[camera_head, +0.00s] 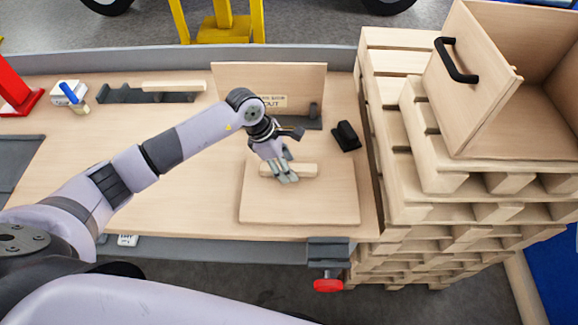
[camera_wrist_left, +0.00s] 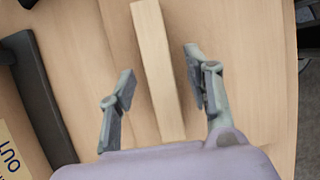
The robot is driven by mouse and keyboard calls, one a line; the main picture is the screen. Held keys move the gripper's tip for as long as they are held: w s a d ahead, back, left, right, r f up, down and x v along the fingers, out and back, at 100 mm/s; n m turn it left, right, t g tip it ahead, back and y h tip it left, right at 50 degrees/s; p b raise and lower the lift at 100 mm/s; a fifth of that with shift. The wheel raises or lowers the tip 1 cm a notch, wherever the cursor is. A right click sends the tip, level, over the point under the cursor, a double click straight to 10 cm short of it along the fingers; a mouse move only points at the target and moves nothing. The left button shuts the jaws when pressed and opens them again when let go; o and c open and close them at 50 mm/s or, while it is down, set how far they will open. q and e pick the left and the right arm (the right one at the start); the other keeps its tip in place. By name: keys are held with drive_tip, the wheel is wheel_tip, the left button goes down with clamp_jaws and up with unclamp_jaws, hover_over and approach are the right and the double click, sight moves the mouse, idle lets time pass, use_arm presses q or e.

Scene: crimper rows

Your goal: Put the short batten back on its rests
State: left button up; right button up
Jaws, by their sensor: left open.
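A short pale wooden batten (camera_head: 302,170) lies on the raised wooden board (camera_head: 300,208) in the middle of the bench. My left gripper (camera_head: 285,178) is over its left part, fingers pointing down. In the left wrist view the batten (camera_wrist_left: 158,100) runs between the fingers of the open gripper (camera_wrist_left: 161,75), with a gap on both sides. A dark rest piece (camera_head: 309,122) stands at the foot of the upright panel, partly hidden by my wrist. A dark strip also shows in the left wrist view (camera_wrist_left: 40,95). My right gripper is not in view.
An upright panel (camera_head: 300,80) with an "OUT" label backs the board. A black block (camera_head: 346,136) sits at its right. Another batten (camera_head: 173,86) lies on dark supports (camera_head: 118,94) at the back left.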

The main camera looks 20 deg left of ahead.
use_arm(q)
drive_tip(key=shift+c, duration=0.2)
clamp_jaws()
idle(0.4)
